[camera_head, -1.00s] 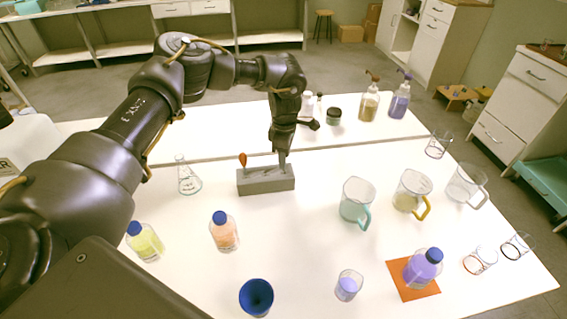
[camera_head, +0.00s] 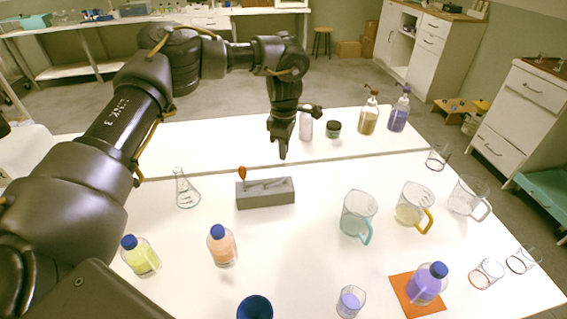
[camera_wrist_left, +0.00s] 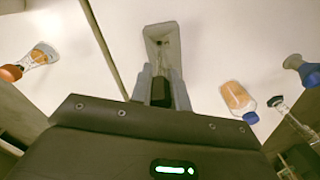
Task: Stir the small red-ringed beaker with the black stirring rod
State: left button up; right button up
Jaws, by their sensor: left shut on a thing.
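My left gripper (camera_head: 283,152) points down just above and behind the grey holder block (camera_head: 265,200). In the left wrist view its fingers (camera_wrist_left: 162,92) are shut on a black piece (camera_wrist_left: 160,93), which looks like the black stirring rod's grip; its thin part is hard to make out. The block also shows there (camera_wrist_left: 154,32). An orange-topped tool (camera_head: 242,174) stands at the block's left end. A small empty beaker with a red-orange ring (camera_head: 486,274) stands at the table's right front, away from the gripper. My right gripper is out of view.
A black-ringed beaker (camera_head: 522,260) stands beside the red-ringed one. A purple bottle (camera_head: 427,286) on an orange mat (camera_head: 403,292), a teal-handled jug (camera_head: 357,214) and a yellow-handled jug (camera_head: 412,203) stand between block and beaker. A flask (camera_head: 186,190) is left of the block.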

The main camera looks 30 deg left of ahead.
pick_arm(q)
jog(key=shift+r, duration=1.15)
